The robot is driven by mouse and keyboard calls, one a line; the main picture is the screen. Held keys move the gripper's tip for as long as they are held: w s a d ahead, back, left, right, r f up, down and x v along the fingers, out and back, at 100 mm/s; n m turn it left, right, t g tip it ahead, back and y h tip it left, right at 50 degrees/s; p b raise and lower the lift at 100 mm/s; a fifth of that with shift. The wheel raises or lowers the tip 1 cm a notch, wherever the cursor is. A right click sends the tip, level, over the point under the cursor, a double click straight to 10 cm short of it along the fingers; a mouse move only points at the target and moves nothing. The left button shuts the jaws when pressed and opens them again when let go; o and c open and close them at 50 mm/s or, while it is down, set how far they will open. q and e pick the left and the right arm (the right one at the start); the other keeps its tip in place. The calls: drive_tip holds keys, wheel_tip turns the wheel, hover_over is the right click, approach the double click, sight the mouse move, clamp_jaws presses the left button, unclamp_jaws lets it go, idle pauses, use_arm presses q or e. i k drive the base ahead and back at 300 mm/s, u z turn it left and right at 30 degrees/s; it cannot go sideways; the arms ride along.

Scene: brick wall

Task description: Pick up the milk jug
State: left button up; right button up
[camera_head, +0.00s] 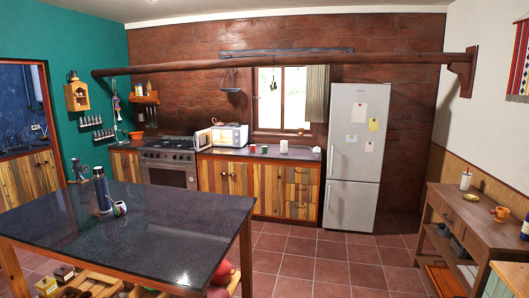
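I cannot make out for certain which thing is the milk jug. A small white container (284,146) stands on the back counter below the window, too small to tell if it is the jug. A small white-and-dark round vessel (120,208) is on the dark island table (165,228), beside a tall dark blue bottle (102,192) with a grey top. A white container (465,181) with a thin dark stick stands on the wooden sideboard (478,217) at the right. Neither of my grippers shows in this view.
The island fills the left foreground; its right half is bare. Tiled floor (310,270) is open between island and sideboard. A stove (170,160), white microwave (229,136) and fridge (355,155) line the back wall. An orange mug (500,213) is on the sideboard.

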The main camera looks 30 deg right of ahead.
sight(283, 144)
drive_tip(key=z, duration=1.35)
drive_tip(key=i, duration=7.2)
drive_tip(key=u, duration=1.1)
